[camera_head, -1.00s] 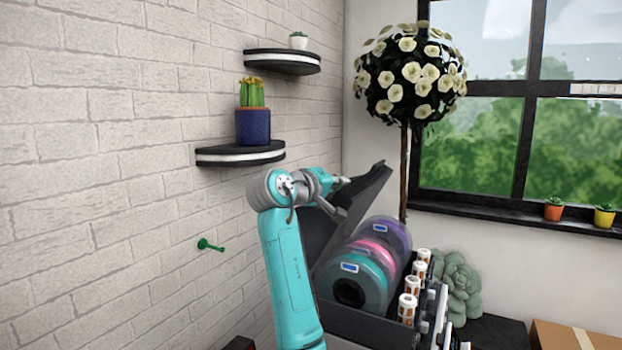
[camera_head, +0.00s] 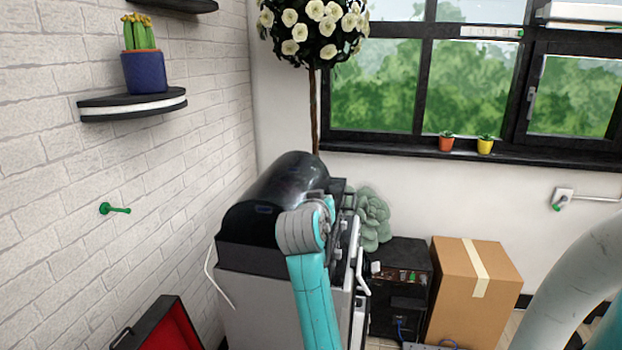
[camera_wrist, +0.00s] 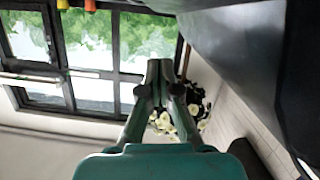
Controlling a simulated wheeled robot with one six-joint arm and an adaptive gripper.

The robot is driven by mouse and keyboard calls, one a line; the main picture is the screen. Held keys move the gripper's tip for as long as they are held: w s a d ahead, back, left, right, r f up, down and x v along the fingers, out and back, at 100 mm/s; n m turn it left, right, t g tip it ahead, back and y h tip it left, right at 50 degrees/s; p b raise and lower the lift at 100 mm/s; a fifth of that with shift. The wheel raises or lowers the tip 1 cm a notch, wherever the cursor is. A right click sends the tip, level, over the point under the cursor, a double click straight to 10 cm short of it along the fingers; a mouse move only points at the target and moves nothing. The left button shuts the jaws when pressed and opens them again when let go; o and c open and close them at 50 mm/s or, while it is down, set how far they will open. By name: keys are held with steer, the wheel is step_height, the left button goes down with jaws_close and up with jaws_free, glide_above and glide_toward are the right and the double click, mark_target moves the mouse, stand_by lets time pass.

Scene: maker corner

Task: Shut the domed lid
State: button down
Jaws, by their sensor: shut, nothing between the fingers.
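The domed lid (camera_head: 290,183), glossy and black, is down over the grey box (camera_head: 245,256) in the head view. Its left end looks level with the box rim; my arm covers part of its right side, so I cannot tell whether the front edge is fully seated. The spools inside are hidden. In the wrist view a large dark surface, apparently the lid (camera_wrist: 240,55), fills the upper right. My gripper (camera_wrist: 160,68) is shut and empty, with that surface close to its right. The gripper is hidden in the head view.
A cardboard box (camera_head: 475,290) and a dark cabinet (camera_head: 400,255) stand right of the grey box. A green succulent (camera_head: 372,215) and a flowering tree (camera_head: 314,110) are behind. The brick wall, with a green peg (camera_head: 114,209), is on the left. A red-lined case (camera_head: 165,330) lies open at lower left.

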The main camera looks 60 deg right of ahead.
steer(key=shift+m, duration=0.6)
steer(key=f, duration=0.2)
steer(key=s+f, duration=0.1)
steer(key=f, duration=0.1)
steer(key=shift+s+d, duration=0.1)
steer(key=shift+d, duration=0.15)
steer(key=shift+s+f+t, duration=0.15)
steer(key=shift+f+t, duration=0.15)
steer(key=shift+f, duration=0.8)
step_height(320, 180, up, 4)
steer(key=shift+r, duration=0.25)
steer(key=v, duration=1)
steer(key=shift+r+m, duration=0.3)
steer(key=shift+r, duration=0.1)
steer(key=shift+f, duration=0.1)
